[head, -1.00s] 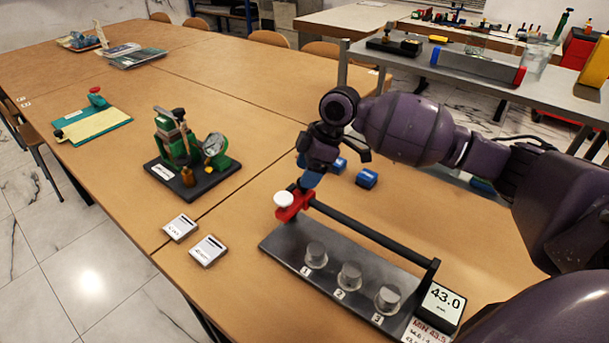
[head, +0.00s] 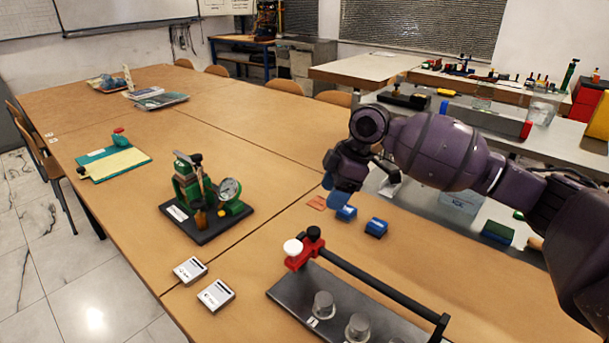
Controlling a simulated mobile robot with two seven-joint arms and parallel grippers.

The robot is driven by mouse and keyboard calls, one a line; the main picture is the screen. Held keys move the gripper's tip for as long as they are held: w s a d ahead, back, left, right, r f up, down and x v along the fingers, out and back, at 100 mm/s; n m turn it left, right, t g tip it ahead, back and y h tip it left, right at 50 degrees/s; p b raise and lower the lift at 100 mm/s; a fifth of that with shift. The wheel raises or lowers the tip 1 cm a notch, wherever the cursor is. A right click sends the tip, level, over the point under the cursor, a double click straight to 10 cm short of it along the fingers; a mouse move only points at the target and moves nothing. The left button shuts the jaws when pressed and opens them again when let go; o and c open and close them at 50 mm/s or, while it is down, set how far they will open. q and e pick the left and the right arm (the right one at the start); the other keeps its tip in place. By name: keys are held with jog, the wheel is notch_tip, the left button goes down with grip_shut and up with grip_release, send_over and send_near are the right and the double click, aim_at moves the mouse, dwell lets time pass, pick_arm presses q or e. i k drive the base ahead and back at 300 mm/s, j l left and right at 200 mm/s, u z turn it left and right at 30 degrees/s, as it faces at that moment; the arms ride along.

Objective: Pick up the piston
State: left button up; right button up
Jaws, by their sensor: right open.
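No part is labelled as the piston, and I cannot tell for certain which one it is. A green gauge rig (head: 188,190) with a round dial (head: 229,189) stands on a dark base. A small brass-coloured part (head: 200,221) stands at its front. Grey metal cylinders (head: 323,304) stand on a dark plate (head: 290,292) beside numbered labels. A red block (head: 303,252) with a white knob and a black knob sits at the left end of the plate's black rail. My right gripper (head: 332,192) is open, above and behind the red block, apart from it. My left gripper is not in view.
Blue blocks (head: 376,227) lie near the right gripper. Two white cards (head: 215,294) lie in front of the rig. A teal board (head: 113,163) and booklets (head: 158,98) lie farther left. A grey bench (head: 408,122) stands behind my right arm.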

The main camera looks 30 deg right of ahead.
aim_at(324, 299)
jog(key=k+j, duration=1.1)
jog(key=k, duration=0.2)
